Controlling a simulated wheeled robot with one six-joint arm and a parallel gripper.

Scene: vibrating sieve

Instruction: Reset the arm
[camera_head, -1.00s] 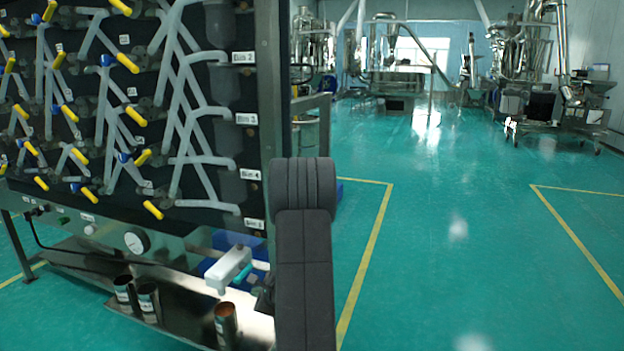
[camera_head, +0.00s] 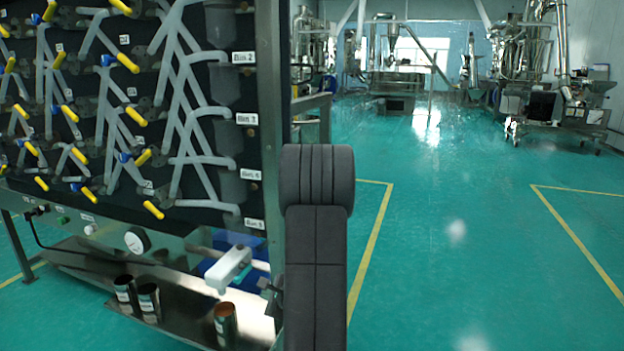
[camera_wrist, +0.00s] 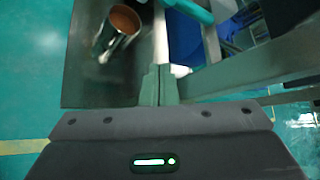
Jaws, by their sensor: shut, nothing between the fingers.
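My arm stands in front of the sieve panel's right edge in the head view, and its far end is hidden there. In the wrist view my gripper (camera_wrist: 160,84) is shut and empty, with its fingers pressed together. A metal cup (camera_wrist: 117,33) with brown contents lies beyond the fingers to the upper left, apart from them. The sieve machine (camera_head: 262,120) with its pale hoses and yellow-handled valves fills the left of the head view.
Several metal cups, one of them at the right (camera_head: 226,325), stand on the steel shelf (camera_head: 75,262) below the panel. A white clamp-like part (camera_head: 229,270) juts above the shelf. Green floor (camera_head: 480,230) with yellow lines is open at right; steel machines stand far back.

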